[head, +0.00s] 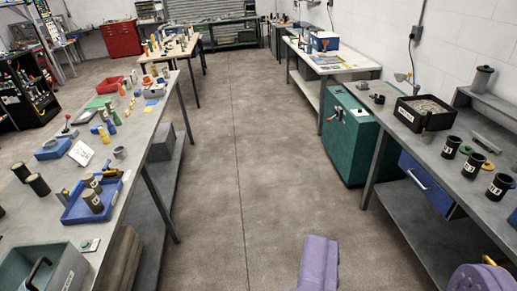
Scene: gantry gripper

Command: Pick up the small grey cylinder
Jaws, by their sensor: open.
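A small grey cylinder (119,153) stands upright on the left workbench (135,185), behind the blue tray and right of a white card. Another grey cylinder (482,80), larger and with a lid, stands on the raised shelf at the right wall. I cannot tell for sure which one the task means. My gripper's fingers are not in view. Purple parts of my own body show at the bottom edge, over the aisle and at the lower right, away from both cylinders.
On the left bench are a blue tray (76,212) with dark cylinders and a grey bin (40,272). The right bench holds a black box (425,110) and several black cups. A green cabinet (347,135) stands beyond. The concrete aisle (240,150) between is clear.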

